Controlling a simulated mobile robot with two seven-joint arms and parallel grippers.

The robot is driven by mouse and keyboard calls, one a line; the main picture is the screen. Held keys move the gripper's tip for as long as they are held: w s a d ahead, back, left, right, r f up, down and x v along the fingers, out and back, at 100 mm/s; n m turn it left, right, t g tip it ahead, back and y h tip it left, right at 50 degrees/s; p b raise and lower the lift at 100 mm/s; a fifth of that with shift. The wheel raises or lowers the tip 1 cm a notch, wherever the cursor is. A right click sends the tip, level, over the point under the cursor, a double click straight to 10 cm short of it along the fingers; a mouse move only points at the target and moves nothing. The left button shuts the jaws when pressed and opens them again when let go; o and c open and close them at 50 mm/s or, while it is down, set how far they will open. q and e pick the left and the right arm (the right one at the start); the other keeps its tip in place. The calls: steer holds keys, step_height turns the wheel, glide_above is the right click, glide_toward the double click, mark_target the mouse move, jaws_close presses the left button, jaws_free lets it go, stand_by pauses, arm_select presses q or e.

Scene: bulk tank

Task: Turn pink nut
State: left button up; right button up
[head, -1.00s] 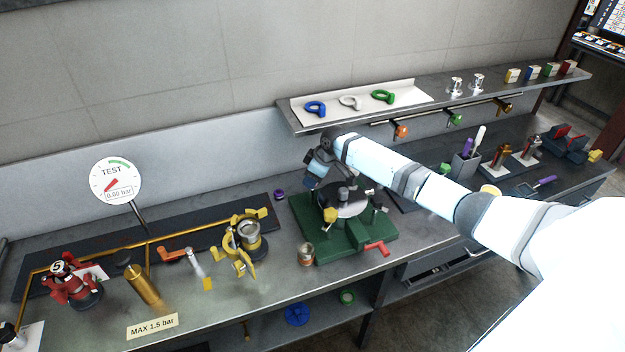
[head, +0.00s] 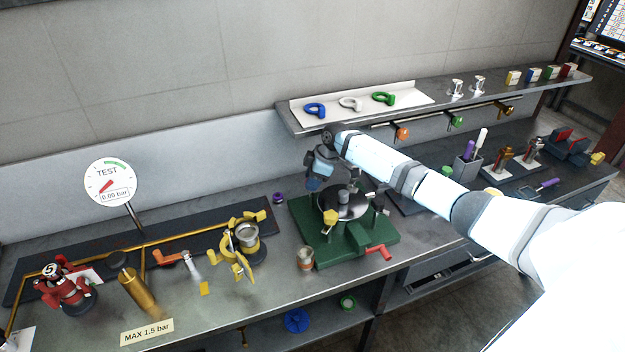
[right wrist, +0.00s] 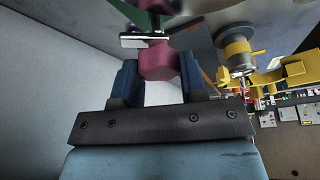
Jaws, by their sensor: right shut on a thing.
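The pink nut (right wrist: 160,62) shows in the right wrist view, between the two blue fingers of my right gripper (right wrist: 159,72). The fingers are shut on its sides. A pale flat piece and a green part show just beyond the nut. In the head view my right gripper (head: 314,184) points down at the back left of the green fixture (head: 312,238) with its round grey plate. The nut cannot be made out there, as the gripper and fixture hide it. My left gripper is not in view.
Left of the fixture stand a yellow clamp assembly (head: 238,262), a brass cylinder (head: 140,290) and a test gauge (head: 110,182). A small cup (head: 306,258) stands at the fixture's front left, a purple ring (head: 279,198) behind.

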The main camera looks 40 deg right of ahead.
steer(key=o, duration=0.9)
steer(key=shift+d+r, duration=0.15)
steer(key=shift+r, duration=0.15)
steer(key=s+d+b, duration=0.1)
steer(key=s+d, duration=0.1)
steer(key=d, duration=0.1)
steer(key=s+d+r+b, duration=0.1)
steer(key=s+d, duration=0.1)
steer(key=d, duration=0.1)
steer(key=s+d+r+b, duration=0.1)
steer(key=s+d, duration=0.2)
steer(key=shift+d, duration=0.35)
steer(key=shift+s+d, duration=0.3)
steer(key=shift+d, duration=0.1)
